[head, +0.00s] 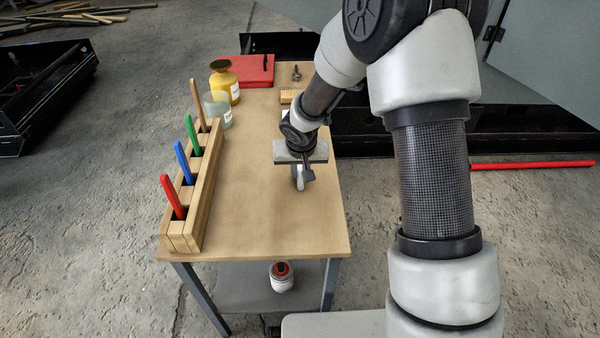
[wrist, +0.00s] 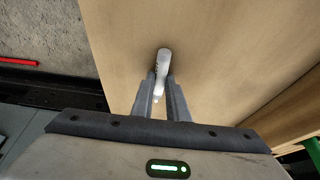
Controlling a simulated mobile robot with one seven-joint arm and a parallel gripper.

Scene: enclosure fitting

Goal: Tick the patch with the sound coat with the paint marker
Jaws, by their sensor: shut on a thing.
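My gripper (head: 303,174) is over the wooden table, right of its middle, pointing down. It is shut on a white paint marker (head: 299,183). In the wrist view the marker (wrist: 162,62) stands between the fingertips of my gripper (wrist: 160,82), its rounded end beyond them over bare wood. I cannot tell whether the marker touches the table. No coated patch can be made out in either view; my arm hides part of the table's right side.
A wooden rack (head: 205,185) with red, blue, green and tan sticks lines the table's left edge. A yellow jar (head: 224,82), a glass jar (head: 218,112) and a red case (head: 256,70) stand at the back. A small wooden block (head: 288,97) lies near my arm. The table's front is clear.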

